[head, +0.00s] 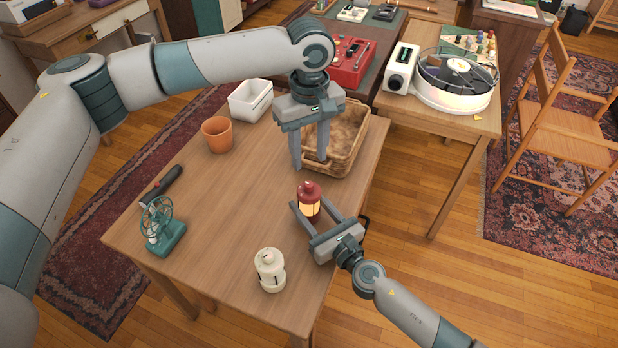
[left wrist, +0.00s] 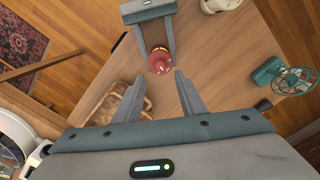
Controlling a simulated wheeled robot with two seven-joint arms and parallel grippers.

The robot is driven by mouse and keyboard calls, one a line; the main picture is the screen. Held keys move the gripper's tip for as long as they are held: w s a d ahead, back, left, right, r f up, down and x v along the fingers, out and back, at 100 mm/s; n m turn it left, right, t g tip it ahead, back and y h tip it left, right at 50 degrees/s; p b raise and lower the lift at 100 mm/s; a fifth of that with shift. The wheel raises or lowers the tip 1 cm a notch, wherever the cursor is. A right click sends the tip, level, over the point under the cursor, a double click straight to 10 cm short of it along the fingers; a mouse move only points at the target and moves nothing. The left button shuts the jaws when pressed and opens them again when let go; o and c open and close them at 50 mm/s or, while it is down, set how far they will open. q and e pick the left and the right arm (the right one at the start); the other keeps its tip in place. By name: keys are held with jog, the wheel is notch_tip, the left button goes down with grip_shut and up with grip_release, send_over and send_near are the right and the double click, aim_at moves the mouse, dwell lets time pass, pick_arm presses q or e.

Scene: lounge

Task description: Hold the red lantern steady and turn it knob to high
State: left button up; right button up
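The red lantern (head: 309,201) stands upright on the wooden table (head: 225,215), its window glowing warm yellow. In the left wrist view its red top (left wrist: 160,62) shows from above; I cannot make out the knob's setting. My right gripper (head: 313,206) has its two fingers on either side of the lantern, low down; whether both touch it is hard to tell. My left gripper (head: 310,165) is open and empty, pointing down above the table, behind the lantern. In the left wrist view its fingers (left wrist: 157,98) are apart, with the lantern beyond their tips.
A white lantern (head: 270,270) stands at the table's front. A green fan (head: 162,228), a dark-handled tool (head: 161,186), a terracotta pot (head: 218,134) and a white bin (head: 250,100) are to the left. A wicker basket (head: 345,145) sits close behind my left gripper.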

aim_at(309, 184)
pick_arm(q)
notch_tip(309, 184, down, 9)
jog(key=shift+r, duration=0.15)
dwell(0.4)
grip_shut()
